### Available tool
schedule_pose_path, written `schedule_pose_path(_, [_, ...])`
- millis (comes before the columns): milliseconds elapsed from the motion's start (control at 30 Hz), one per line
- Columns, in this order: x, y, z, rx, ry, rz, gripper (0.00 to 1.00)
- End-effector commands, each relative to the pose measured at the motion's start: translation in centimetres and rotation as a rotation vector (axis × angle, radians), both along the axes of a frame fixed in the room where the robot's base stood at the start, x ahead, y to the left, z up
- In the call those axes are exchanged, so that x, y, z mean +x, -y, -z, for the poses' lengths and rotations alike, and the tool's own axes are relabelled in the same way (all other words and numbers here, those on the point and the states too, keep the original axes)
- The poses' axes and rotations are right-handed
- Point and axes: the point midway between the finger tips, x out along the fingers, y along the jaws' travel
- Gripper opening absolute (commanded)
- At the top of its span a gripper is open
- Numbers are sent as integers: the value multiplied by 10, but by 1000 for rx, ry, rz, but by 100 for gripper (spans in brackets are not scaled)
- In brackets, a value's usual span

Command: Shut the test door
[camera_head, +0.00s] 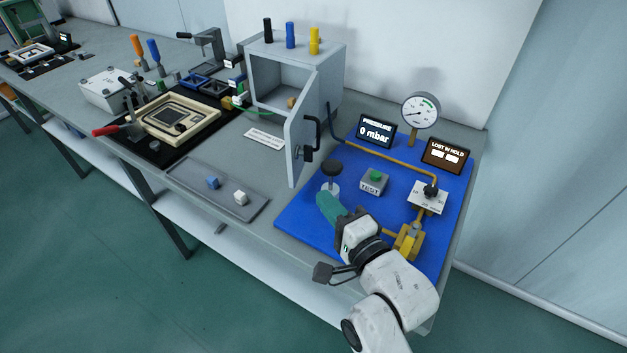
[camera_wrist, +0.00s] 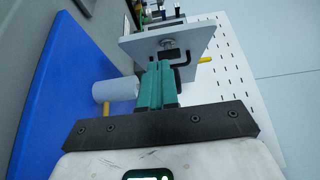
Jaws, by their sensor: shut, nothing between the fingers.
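The test door (camera_head: 302,132) is a grey panel on the front of a grey box (camera_head: 328,72). It stands wide open, swung out towards the front, and the box's inside shows. A black handle (camera_head: 315,133) is on its right-hand face. My gripper (camera_head: 324,200), with green fingers, is shut and empty, in front of and to the right of the door over the blue mat. In the wrist view the door (camera_wrist: 196,38) lies beyond my fingertips (camera_wrist: 160,66), close to the handle in the picture; I cannot tell whether they touch.
A round black knob (camera_head: 332,168) on a pale cylinder stands beside my fingers. The blue mat (camera_head: 300,215) also holds a TEST button box (camera_head: 374,182), yellow piping and a gauge (camera_head: 420,110). A grey tray (camera_head: 195,188) with two small blocks lies left of the door.

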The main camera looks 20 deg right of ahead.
Motion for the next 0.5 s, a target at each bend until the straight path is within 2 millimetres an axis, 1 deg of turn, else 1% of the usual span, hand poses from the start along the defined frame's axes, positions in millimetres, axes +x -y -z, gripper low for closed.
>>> schedule_pose_path(300, [53,-7,-1,-3,0,0,0])
schedule_pose_path(500, [79,-11,-1,-2,-1,0,0])
